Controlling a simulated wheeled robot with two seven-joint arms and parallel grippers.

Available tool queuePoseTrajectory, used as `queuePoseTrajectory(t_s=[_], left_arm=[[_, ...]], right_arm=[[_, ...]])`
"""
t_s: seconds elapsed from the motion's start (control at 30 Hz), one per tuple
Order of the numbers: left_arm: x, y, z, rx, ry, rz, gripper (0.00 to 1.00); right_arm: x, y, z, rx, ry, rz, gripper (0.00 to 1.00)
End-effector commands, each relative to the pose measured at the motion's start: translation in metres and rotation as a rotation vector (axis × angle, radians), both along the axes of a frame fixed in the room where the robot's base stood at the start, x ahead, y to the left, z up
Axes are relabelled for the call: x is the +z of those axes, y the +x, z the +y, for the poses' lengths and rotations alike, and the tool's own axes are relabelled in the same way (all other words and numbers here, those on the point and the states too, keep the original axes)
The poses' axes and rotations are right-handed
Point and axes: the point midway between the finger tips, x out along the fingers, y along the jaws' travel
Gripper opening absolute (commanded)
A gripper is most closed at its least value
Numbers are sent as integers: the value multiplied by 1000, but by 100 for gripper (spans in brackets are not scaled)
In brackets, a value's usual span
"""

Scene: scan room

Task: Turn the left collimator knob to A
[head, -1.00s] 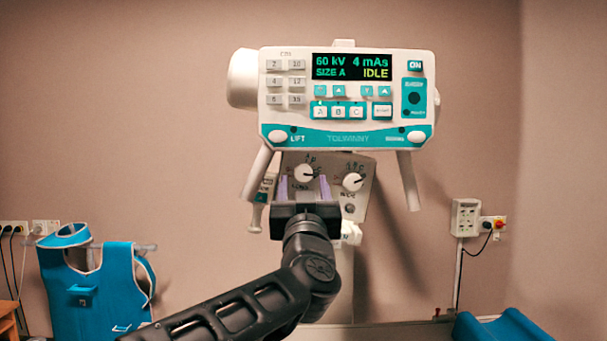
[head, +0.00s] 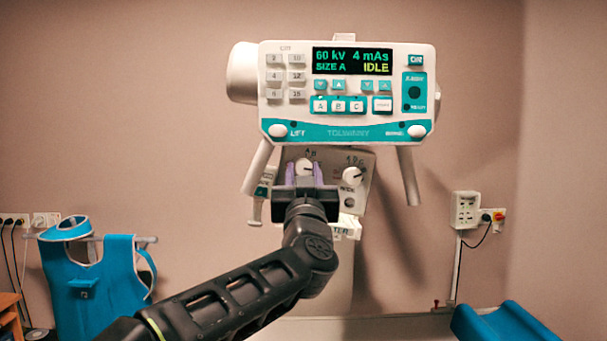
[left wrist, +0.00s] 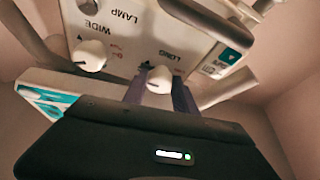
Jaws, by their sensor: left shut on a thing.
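The left collimator knob (head: 305,166) is a white round knob on the tilted collimator panel below the console. It also shows in the left wrist view (left wrist: 159,78), beside the LONG label. My left gripper (head: 304,175) has its two purple fingers on either side of this knob and is shut on it. The fingers hide part of the knob and its scale, so I cannot read its setting. The right collimator knob (head: 353,175) is free, marked WIDE in the left wrist view (left wrist: 90,55). My right gripper is not in view.
The white and teal console (head: 345,92) hangs just above the panel, reading 60 kV, 4 mAs, SIZE A, IDLE. Its handles (head: 257,167) (head: 409,176) flank the panel. A blue apron (head: 100,285) hangs at left; a blue pad (head: 500,322) lies at lower right.

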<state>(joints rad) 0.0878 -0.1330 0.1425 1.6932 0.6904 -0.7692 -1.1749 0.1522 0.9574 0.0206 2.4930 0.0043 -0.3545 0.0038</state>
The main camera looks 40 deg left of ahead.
Motion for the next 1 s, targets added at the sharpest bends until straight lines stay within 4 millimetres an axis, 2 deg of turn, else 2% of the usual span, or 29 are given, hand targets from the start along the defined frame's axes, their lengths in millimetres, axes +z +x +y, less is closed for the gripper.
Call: queuePoseTrajectory(t_s=[0.03,0.2,0.67,1.0], left_arm=[[0,0,0,0,0,0,14],[0,0,0,0,0,0,0],[0,1,-1,-1,-35,-27,0],[0,2,-3,-1,-188,-142,0]], right_arm=[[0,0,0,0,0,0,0],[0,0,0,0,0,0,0],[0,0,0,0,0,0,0],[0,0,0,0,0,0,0]])
